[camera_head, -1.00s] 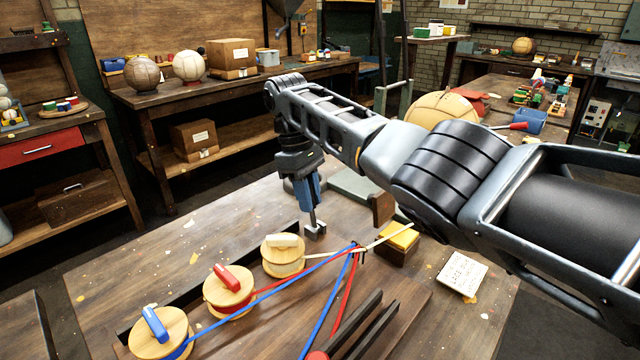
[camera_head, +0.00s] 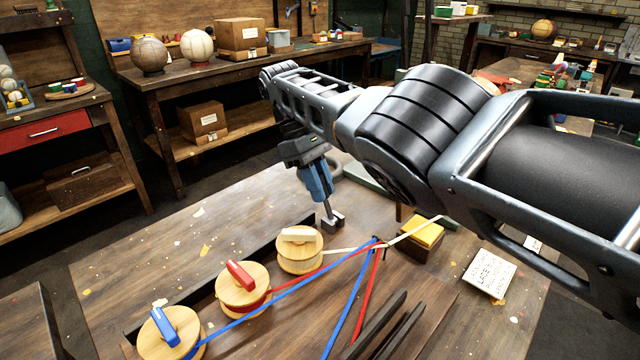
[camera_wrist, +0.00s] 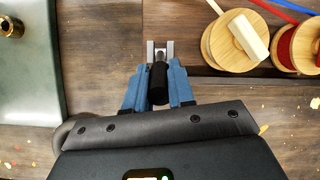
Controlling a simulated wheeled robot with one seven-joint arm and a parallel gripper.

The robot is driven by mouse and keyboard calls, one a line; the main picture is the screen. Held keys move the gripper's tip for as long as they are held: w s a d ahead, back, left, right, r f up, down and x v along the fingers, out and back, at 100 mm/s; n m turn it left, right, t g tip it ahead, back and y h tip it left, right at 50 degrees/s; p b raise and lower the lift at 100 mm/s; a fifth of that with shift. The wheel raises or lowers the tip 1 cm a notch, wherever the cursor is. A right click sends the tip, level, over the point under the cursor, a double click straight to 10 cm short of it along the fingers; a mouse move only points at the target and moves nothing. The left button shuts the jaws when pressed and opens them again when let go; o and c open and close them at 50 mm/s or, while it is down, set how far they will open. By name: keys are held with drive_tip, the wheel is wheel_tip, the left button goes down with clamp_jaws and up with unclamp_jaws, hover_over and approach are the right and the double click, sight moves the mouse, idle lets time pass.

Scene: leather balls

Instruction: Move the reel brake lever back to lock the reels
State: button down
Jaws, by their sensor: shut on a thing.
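The reel brake lever (camera_head: 326,207) stands in a small metal bracket (camera_head: 333,223) on the workbench, behind the reels. Its shaft leans up and to the left, away from the bracket. My gripper (camera_head: 316,182) is shut on the lever's upper part, and the blue fingers hide most of the grip. In the wrist view, the lever's black handle (camera_wrist: 158,84) sits between the two fingers of my gripper (camera_wrist: 158,78). Three wooden reels stand in a row: cream-topped (camera_head: 299,250), red-topped (camera_head: 242,291) and blue-topped (camera_head: 172,333). Cords run from them to a post on the right.
A yellow-topped block (camera_head: 425,233) and a paper note (camera_head: 489,273) lie right of the lever. A dark rail runs behind the reels. In the wrist view, a green metal plate (camera_wrist: 30,70) is at the left. The bench left of the reels is mostly clear.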

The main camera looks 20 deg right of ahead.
drive_tip(key=shift+a, duration=0.1)
drive_tip(key=c, duration=1)
unclamp_jaws()
drive_tip(key=shift+w, duration=0.1)
drive_tip(key=shift+o, duration=0.2)
drive_tip(key=shift+r, duration=0.1)
